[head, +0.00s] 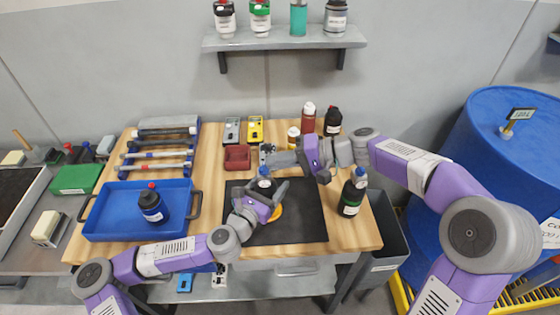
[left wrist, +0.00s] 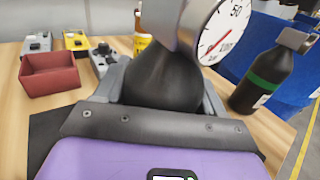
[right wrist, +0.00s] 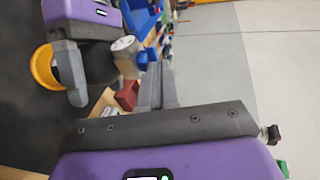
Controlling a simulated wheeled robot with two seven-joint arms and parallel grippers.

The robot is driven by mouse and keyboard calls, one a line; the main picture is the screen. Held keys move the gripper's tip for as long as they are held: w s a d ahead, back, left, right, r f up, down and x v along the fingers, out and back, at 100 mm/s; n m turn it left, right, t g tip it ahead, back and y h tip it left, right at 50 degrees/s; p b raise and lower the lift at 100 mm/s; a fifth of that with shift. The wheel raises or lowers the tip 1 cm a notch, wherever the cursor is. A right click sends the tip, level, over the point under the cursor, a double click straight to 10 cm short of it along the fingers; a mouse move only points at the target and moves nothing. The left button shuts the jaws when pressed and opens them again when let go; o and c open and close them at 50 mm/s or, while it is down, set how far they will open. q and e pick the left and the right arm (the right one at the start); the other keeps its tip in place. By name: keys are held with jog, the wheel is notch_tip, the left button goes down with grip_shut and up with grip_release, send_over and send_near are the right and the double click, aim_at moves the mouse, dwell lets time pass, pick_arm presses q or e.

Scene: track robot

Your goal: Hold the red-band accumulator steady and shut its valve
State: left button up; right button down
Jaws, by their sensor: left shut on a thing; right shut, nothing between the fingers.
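An accumulator with a black rounded body (left wrist: 160,82) stands on the black mat (head: 305,222). My left gripper (head: 266,193) is shut around its body, and the fingers hide any colour band. Its grey head carries a white dial gauge (left wrist: 222,35), also seen in the right wrist view (right wrist: 123,43). A blue valve part (right wrist: 147,55) shows beside the gauge, and a blue top (head: 264,171) in the head view. A yellow-orange ring (right wrist: 42,67) is at its base. My right gripper (head: 272,159) is shut and empty, close to the head; contact cannot be told.
A green-banded black bottle (head: 351,197) stands right of the mat. A blue tray (head: 105,222) at left holds a dark bottle (head: 151,206) with a red cap. Behind the mat are a dark red box (head: 237,158), meters and bottles. A blue drum (head: 490,130) stands right.

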jog(key=shift+w+a+n+g, duration=0.25)
jog(key=shift+w+n+g, duration=0.05)
jog(key=shift+g, duration=0.1)
jog(key=shift+s, duration=0.15)
jog(key=shift+s+f, duration=0.1)
jog(key=shift+s, duration=0.6)
jog(key=shift+d+r+h, duration=1)
jog(key=shift+d+r, duration=1.65)
jog(key=shift+d, duration=3.8)
jog(key=r+x, duration=0.1)
jog(key=x, duration=1.2)
jog(key=shift+a+r, duration=0.15)
jog(key=shift+a, duration=0.45)
